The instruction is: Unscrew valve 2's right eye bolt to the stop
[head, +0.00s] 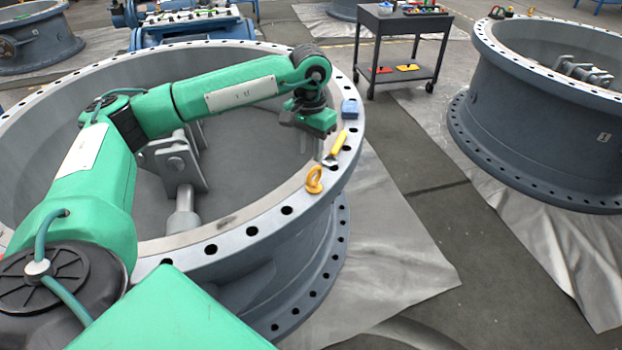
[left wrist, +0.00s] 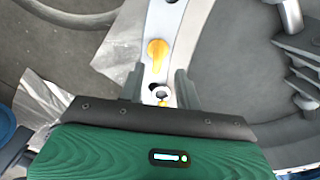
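An orange eye bolt (head: 314,180) stands on the pale bolt-hole flange (head: 250,232) of the large grey valve body nearest me. An orange shape in the left wrist view (left wrist: 157,50) appears to be the same bolt, beyond my fingertips. My left gripper (head: 312,146) is over the valve's inner edge, farther from me than the eye bolt and apart from it. In the left wrist view its two fingers (left wrist: 160,86) are spread, with no grip on anything visible. The bolt's shank and thread are hidden. My right gripper is not in view.
A yellow-handled tool (head: 337,146) and a blue block (head: 349,109) lie on the flange near my left gripper. A black cart (head: 405,22) stands behind. Another grey valve (head: 540,125) stands at the right. Bare floor (head: 425,200) lies between the valves.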

